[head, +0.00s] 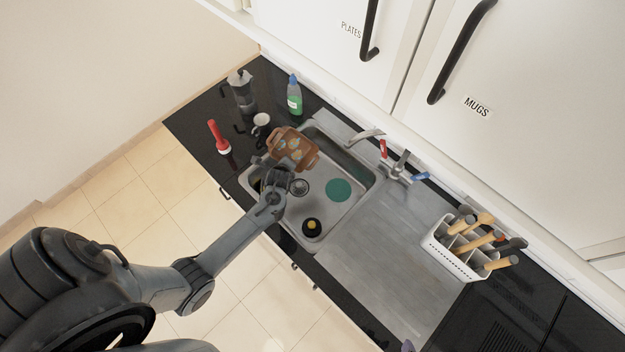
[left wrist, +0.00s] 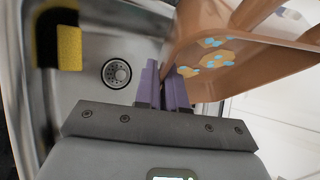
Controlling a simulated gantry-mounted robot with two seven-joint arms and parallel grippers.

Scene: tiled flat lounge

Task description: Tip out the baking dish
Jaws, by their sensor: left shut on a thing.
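The brown baking dish (head: 279,144) is over the back left part of the metal sink (head: 335,232) in the head view. Pale patches show inside it; in the left wrist view the dish (left wrist: 187,45) holds several yellow and blue pieces. My left gripper (head: 277,178) is shut on the dish's edge, and its purple fingers (left wrist: 164,86) touch the wall in the left wrist view. The dish looks tilted, but I cannot tell how far. Its underside is hidden. My right gripper is not in view.
The sink holds a drain (head: 299,187), a green disc (head: 338,190) and a black and yellow thing (head: 312,228). A red-handled brush (head: 219,138), mug (head: 261,121), moka pot (head: 241,90) and bottle (head: 294,96) stand left. The tap (head: 365,137) is behind; the utensil rack (head: 452,255) is right.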

